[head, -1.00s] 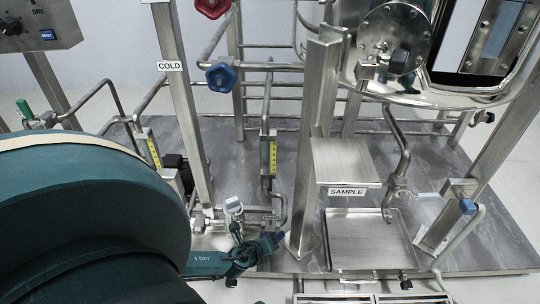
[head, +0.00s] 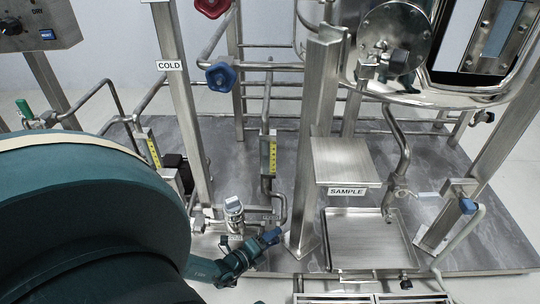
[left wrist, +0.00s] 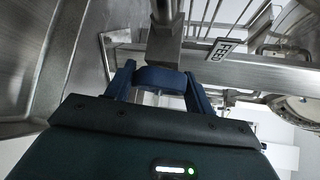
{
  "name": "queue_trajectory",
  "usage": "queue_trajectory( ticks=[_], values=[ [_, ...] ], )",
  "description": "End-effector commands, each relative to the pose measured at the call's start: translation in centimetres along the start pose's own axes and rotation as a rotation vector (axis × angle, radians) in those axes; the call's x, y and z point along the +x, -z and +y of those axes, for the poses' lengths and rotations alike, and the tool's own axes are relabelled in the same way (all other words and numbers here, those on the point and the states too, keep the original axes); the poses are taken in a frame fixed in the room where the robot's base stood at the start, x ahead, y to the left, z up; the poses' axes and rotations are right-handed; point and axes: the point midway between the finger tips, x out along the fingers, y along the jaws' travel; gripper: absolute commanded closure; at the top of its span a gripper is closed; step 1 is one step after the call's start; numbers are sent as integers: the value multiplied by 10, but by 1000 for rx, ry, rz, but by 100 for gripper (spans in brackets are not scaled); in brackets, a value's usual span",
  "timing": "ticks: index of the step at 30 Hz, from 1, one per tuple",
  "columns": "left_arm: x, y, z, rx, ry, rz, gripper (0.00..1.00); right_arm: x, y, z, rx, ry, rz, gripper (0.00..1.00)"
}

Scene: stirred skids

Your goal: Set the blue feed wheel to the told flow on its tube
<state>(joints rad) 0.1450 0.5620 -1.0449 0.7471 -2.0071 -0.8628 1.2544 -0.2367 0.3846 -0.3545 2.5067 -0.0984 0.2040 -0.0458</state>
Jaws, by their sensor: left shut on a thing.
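The blue feed wheel (left wrist: 160,78) sits between the two fingers of my left gripper (left wrist: 160,88) in the left wrist view, and the gripper is shut on it. In the head view the left gripper (head: 262,242) is low at the centre, at the pipework by the post's foot; a bit of the wheel (head: 271,236) shows there, mostly covered by the fingers. A FEED label (left wrist: 221,50) is beside it in the wrist view. A tube with a yellow scale (head: 268,156) stands upright above the gripper; its reading is too small to tell. My right gripper is not in view.
Another blue wheel (head: 221,77) and a red wheel (head: 211,5) are higher up. A second yellow-scaled tube (head: 152,149) stands at left by the COLD post (head: 169,65). The SAMPLE shelf (head: 345,165) and tray (head: 365,263) are at right.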

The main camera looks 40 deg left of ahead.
Motion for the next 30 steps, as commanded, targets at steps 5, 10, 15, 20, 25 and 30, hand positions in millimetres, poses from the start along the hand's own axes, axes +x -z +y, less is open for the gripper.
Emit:
queue_trajectory(
  ticks=[5,10,15,20,25,30],
  values=[
    [1,-3,0,-55,54,-7,69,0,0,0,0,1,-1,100],
    [2,-3,-1,-86,86,-9,69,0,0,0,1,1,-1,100],
    [1,-4,-1,-101,100,-9,69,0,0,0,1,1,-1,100],
    [1,-4,-1,-105,102,-10,69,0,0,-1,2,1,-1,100],
    [1,-4,-1,-105,102,-11,69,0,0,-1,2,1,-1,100],
    [1,-4,-1,-105,102,-11,38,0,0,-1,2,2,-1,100]
  ],
)
